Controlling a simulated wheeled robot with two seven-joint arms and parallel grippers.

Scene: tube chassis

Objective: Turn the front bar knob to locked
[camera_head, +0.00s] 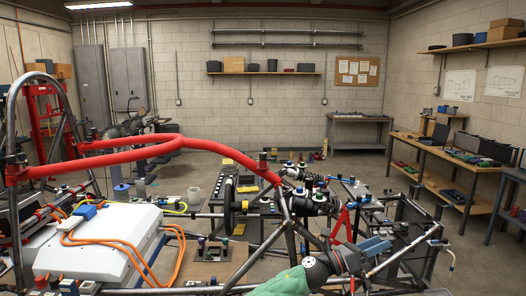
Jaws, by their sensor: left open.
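A red bent tube bar (120,157) of the chassis runs across the left and centre of the head view. A small dark knob-like fitting (263,158) stands on its right end, and another (17,162) sits at its left end. I cannot tell which fitting is the front bar knob, or its locked or unlocked position. My left gripper (378,246) is at the lower right, low among the chassis tubes and well apart from the red bar. It is open, but small and partly lost against the clutter; I see nothing held. My right gripper is not in view.
A white box (98,245) with orange cables fills the lower left. Dark chassis tubes (410,248) and small fittings crowd the area around my left gripper. A wooden workbench (440,160) stands along the right wall. Open floor lies behind the chassis.

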